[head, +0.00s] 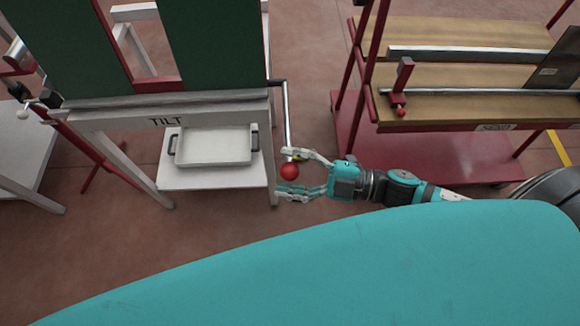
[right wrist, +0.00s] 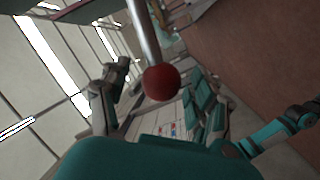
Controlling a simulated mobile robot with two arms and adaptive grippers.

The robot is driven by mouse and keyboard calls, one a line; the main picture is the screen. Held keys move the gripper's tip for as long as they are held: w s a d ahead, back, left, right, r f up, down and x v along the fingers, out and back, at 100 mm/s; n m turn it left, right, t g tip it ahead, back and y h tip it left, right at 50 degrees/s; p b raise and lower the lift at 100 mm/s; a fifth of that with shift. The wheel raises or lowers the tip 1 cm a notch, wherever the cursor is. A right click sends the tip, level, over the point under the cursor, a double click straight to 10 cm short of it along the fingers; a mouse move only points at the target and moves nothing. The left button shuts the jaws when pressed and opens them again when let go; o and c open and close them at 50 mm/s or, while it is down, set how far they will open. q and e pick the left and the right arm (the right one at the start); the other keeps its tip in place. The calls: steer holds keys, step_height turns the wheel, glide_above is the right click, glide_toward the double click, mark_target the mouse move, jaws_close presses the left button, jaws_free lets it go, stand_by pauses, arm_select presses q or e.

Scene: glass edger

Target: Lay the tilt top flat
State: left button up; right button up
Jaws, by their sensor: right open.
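The tilt top (head: 218,40) is a dark green panel with a red frame strip, rising behind a grey beam marked TILT (head: 168,121). Its upper part is cut off by the picture edge, and its exact angle is hard to tell. A grey lever (head: 286,115) hangs down at the beam's right end and ends in a red ball knob (head: 289,171). My right gripper (head: 283,172) is open, with one finger on each side of the knob. In the right wrist view the knob (right wrist: 161,82) shows between the spread fingers. My left gripper is not in view.
A white tray (head: 212,162) with dark handles sits on the shelf below the beam. A red rack (head: 440,150) with wooden boards (head: 440,75) stands to the right, close to my right arm. A white table (head: 22,165) is at the left edge. Red floor shows between them.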

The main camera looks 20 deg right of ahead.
steer(key=shift+a, duration=0.1)
jaws_close()
stand_by(0.4)
steer(key=shift+w, duration=0.1)
